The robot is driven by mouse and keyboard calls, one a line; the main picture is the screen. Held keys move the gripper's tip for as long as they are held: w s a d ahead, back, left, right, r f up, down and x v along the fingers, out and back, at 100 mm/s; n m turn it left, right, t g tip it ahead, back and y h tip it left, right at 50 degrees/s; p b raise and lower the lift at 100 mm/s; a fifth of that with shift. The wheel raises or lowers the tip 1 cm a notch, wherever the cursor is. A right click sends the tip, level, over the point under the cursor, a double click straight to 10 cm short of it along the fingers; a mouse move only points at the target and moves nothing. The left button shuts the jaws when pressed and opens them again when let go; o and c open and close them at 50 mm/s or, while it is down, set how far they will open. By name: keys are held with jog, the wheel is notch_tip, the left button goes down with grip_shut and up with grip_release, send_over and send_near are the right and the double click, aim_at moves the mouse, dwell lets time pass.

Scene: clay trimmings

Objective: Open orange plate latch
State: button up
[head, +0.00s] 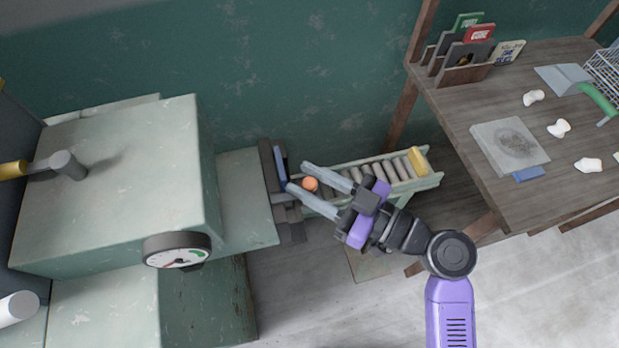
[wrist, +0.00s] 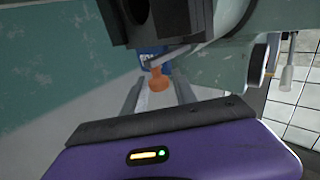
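The orange latch knob (head: 310,184) is at the dark end frame of the green machine, by the start of the roller track. In the wrist view the orange knob (wrist: 160,82) shows near the middle, with a grey bar just above it. My gripper (head: 296,177) is open, its two grey fingers pointing left with the knob seen between them. In the wrist view the fingers (wrist: 157,88) stand on either side of the knob, with gaps showing. I cannot tell how deep the knob lies between them. A blue part (head: 281,165) sits beside the knob.
The dark frame (head: 268,168) of the green machine (head: 110,180) is close left of my fingers. A roller track (head: 380,172) with a yellow end block (head: 418,161) runs right, behind my gripper. A wooden table (head: 450,105) with white clay pieces stands at right.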

grip_shut()
dwell(1.2)
